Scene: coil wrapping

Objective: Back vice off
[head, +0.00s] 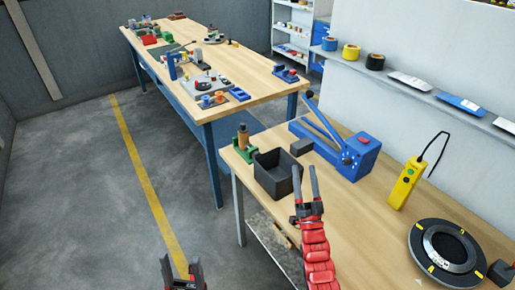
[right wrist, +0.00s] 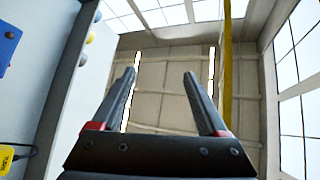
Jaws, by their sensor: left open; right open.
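No thing in view is clearly a vice. A small green fixture (head: 243,155) at the near table's left end has a tan and dark cylinder (head: 243,135) standing upright in it; whether it is the vice I cannot tell. A blue lever machine (head: 355,157) stands further right on the same table. My right gripper (head: 306,172) is open and empty, its fingers beside the black bin in the head view. In the right wrist view the gripper (right wrist: 160,75) points at a far wall, with nothing between its fingers. My left gripper (head: 182,264) is open and empty over the floor.
A black bin (head: 267,180) stands beside the fixture. A yellow pendant (head: 405,184) and a black ring-shaped turntable (head: 413,242) are on the near table's right. A long table (head: 248,66) behind holds tools and parts. A wall shelf (head: 395,88) carries tape rolls. Floor on the left is clear.

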